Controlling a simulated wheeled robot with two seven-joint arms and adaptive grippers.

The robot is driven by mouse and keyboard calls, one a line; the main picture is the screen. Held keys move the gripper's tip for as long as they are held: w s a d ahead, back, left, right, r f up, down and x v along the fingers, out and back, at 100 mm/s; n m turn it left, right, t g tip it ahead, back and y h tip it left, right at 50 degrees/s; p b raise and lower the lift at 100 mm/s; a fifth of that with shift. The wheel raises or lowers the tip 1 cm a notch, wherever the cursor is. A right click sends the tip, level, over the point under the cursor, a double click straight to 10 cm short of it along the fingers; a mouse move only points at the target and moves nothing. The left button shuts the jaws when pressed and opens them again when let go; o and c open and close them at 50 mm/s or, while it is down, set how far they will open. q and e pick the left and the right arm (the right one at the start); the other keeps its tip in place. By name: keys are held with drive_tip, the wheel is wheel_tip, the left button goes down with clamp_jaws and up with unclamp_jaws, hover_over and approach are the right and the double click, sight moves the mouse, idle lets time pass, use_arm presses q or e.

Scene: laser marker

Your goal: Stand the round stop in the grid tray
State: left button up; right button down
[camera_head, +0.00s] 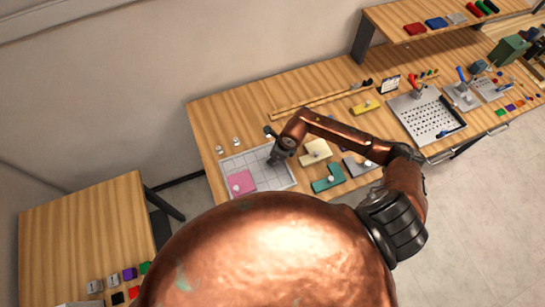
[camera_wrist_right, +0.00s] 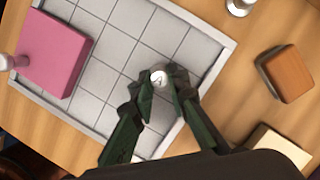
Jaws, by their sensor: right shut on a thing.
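The grid tray (camera_head: 225,165) lies at the left end of the long table, with pale square cells and a raised rim. In the right wrist view the tray (camera_wrist_right: 110,55) fills the left and middle. My right gripper (camera_head: 277,157) is over the tray's right part. In the wrist view its dark green fingers (camera_wrist_right: 161,86) are shut on the round stop (camera_wrist_right: 158,78), whose pale round top carries a small mark. The stop's lower part is hidden, so I cannot tell if it touches the tray. My left gripper is in neither view.
A pink block (camera_head: 240,182) sits in the tray's near-left corner. Small silver pegs (camera_head: 236,141) stand behind the tray. A cream block (camera_head: 316,152) and a teal block (camera_head: 328,178) lie to its right. An orange-brown block (camera_wrist_right: 288,72) lies outside the rim.

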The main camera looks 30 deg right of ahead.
drive_tip(key=shift+f, duration=0.1)
drive_tip(key=c, duration=1.9)
unclamp_jaws()
drive_tip(key=shift+r, duration=0.35)
drive_tip(key=b+v, duration=0.2)
drive_tip(key=v, duration=0.9)
drive_tip(key=shift+s+d+r, duration=0.1)
drive_tip(key=shift+d+r, duration=0.05)
drive_tip(key=shift+r, duration=0.15)
